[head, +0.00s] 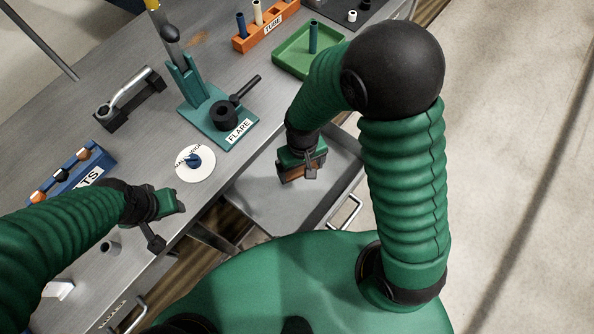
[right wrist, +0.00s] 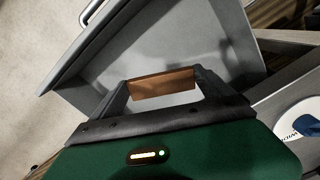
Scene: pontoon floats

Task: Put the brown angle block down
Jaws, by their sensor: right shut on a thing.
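The brown angle block (right wrist: 162,84) is held between the fingertips of my right gripper (right wrist: 163,92) in the right wrist view. In the head view the block (head: 300,172) shows as a brown strip at the end of my right gripper (head: 304,175), over the open grey drawer (head: 262,204). I cannot tell whether the block touches the drawer floor. My left gripper (head: 172,204) is over the bench at the left, apart from the block; its finger opening is not clear.
A white disc (head: 205,166) with a blue knob lies on the bench near the drawer. The teal FLARE fixture (head: 213,114), green tray (head: 293,60), orange TUBE rack (head: 277,31) and blue rack (head: 75,185) stand on the bench. The drawer looks otherwise empty.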

